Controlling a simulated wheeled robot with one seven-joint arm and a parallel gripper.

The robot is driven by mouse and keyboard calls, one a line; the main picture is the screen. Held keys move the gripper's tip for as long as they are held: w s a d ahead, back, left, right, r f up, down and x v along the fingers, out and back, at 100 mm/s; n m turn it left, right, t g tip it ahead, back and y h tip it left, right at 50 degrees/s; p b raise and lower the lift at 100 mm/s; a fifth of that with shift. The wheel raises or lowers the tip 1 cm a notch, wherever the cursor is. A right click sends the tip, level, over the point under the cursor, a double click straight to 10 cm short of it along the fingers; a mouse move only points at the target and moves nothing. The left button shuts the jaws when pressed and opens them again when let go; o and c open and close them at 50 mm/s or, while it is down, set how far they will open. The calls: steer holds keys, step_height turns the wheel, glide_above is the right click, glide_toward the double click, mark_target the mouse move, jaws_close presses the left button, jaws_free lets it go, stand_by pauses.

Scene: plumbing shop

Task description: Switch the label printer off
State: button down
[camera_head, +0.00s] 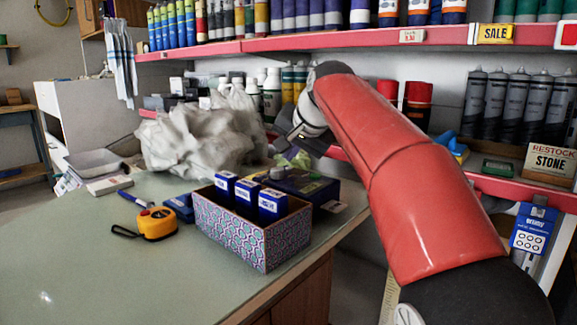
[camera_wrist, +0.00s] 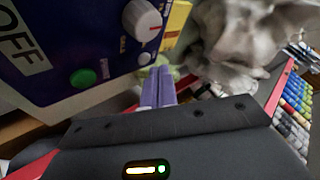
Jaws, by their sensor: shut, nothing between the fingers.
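The label printer (camera_head: 312,187) is a dark blue box on the counter, partly hidden behind a patterned box in the head view. In the wrist view its dark blue panel (camera_wrist: 60,55) fills the upper left. In the head view the fingertips are hard to make out.
The patterned box (camera_head: 250,238) holds blue cartons in front of the printer. A crumpled pale bag (camera_head: 205,140) lies behind. A yellow tape measure (camera_head: 157,224) sits left. Red-edged shelves (camera_head: 300,43) with bottles stand at the back. The counter's front left (camera_head: 80,260) is clear.

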step_height(320, 180, up, 6)
steer(key=p, duration=0.6)
steer(key=shift+p, duration=0.3)
steer(key=shift+n+g+h, duration=0.3)
steer(key=shift+h, duration=0.4)
steer(key=s+d, duration=0.2)
steer(key=s+d+f, duration=0.1)
steer(key=s+d, duration=0.2)
steer(key=s+d+f, duration=0.1)
steer(key=s+d, duration=0.1)
steer(key=s, duration=0.1)
steer(key=shift+s+d+f+p, duration=0.15)
steer(key=shift+s+f+p, duration=0.1)
steer(key=shift+p, duration=0.15)
steer(key=s+d+f+n+h, duration=0.1)
steer(key=s+d+f, duration=0.2)
steer(key=s+f, duration=0.3)
steer(key=s+d+f+n+g+h+p, duration=0.1)
steer(key=s+d+f, duration=0.3)
steer(key=s+f, duration=0.3)
steer(key=s+d+f+g+h, duration=0.1)
steer(key=s+d+f, duration=0.2)
steer(key=s+f, duration=0.4)
steer(key=s, duration=0.5)
steer(key=shift+s+d+f+n, duration=0.15)
steer(key=shift+s+f+n, duration=0.05)
steer(key=shift+s+n, duration=0.2)
